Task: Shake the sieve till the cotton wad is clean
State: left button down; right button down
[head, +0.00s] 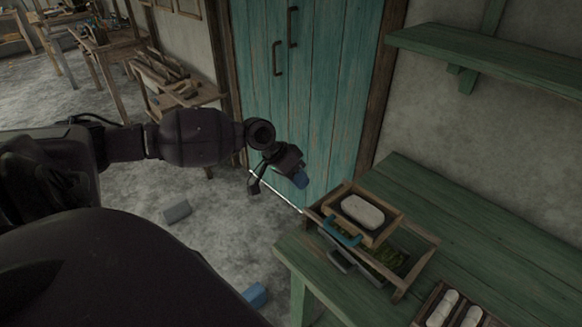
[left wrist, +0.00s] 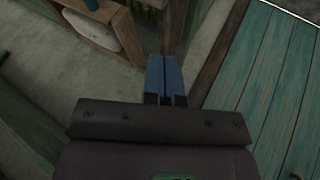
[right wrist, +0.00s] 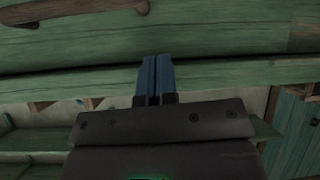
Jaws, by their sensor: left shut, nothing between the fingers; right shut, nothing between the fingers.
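The sieve (head: 384,236) is a shallow wooden frame with a teal handle (head: 340,232). It rests on a wooden stand (head: 428,262) on the green table. A whitish oblong cotton wad (head: 362,211) lies in it. Whether specks cling to the wad is too small to tell. My left gripper (head: 301,178) is shut and empty, in the air left of and above the sieve. In the left wrist view its blue fingers (left wrist: 165,76) are together, with the wad (left wrist: 92,32) at upper left. My right gripper (right wrist: 156,78) is shut and empty, near green planks.
Greenish-brown litter (head: 388,257) lies under the sieve. A box of white rolls (head: 450,308) stands at the table's front. A green shelf (head: 500,58) juts from the wall above. A teal door (head: 330,110) stands behind. The right part of the green table (head: 500,230) is clear.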

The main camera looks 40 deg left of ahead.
pick_arm(q)
jog(key=d, duration=0.1)
jog(key=d+f, duration=0.2)
jog(key=d, duration=0.1)
jog(key=shift+w, duration=0.4)
jog(key=shift+s+d, duration=0.1)
jog(key=shift+d, duration=0.55)
